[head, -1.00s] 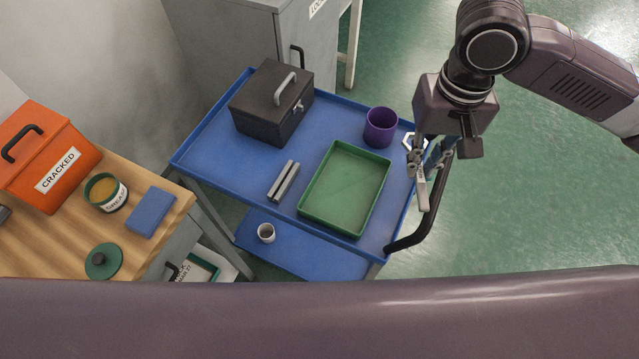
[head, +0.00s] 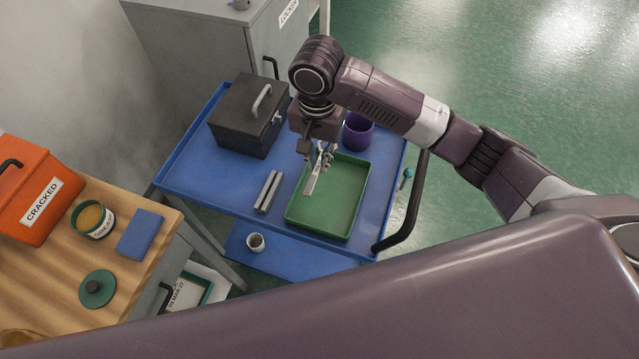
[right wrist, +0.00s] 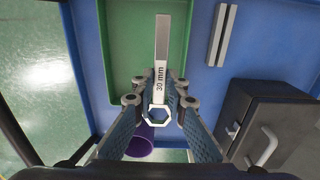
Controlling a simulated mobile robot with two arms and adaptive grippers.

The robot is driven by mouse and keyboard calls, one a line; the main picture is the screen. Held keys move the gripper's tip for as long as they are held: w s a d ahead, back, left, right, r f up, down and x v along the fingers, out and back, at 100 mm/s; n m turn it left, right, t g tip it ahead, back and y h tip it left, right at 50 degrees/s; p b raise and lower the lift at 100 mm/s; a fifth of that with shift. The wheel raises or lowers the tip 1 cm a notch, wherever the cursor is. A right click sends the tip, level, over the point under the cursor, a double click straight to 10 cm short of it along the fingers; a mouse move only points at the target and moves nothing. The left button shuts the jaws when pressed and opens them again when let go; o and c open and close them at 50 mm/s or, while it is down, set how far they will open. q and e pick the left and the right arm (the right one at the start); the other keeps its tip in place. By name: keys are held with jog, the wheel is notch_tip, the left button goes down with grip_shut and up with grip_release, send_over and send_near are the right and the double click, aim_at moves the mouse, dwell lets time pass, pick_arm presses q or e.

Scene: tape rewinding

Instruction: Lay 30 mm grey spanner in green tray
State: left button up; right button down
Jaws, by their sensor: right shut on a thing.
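The grey spanner (head: 312,182), marked "30 mm" in the right wrist view (right wrist: 161,62), is held in my right gripper (head: 323,158). The gripper is shut on it near its ring end, which shows as a hexagonal ring between the fingers in the right wrist view (right wrist: 158,116). The spanner's plain shaft points away from the fingers. The green tray (head: 346,190) lies on the blue cart, and the spanner is over its left part; the gap beneath is hard to judge. The tray also shows in the right wrist view (right wrist: 122,50). My left gripper is not in view.
On the blue cart (head: 210,175), a grey slotted bar (head: 267,191) lies left of the tray. A black box (head: 248,118) and a purple cup (head: 358,132) stand behind. The cart's black handle (head: 411,215) is at right. A wooden bench (head: 150,270) stands at left.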

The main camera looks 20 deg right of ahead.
aim_at(319, 191)
notch_tip(319, 191, down, 11)
jog(key=shift+r+p, duration=0.2)
jog(key=shift+p, duration=0.25)
jog(key=shift+f, duration=0.15)
jog(key=c, duration=1.9)
grip_release()
jog(key=shift+c, duration=0.2)
notch_tip(319, 191, up, 12)
jog(key=shift+r+b, duration=0.15)
jog(key=shift+b, duration=0.4)
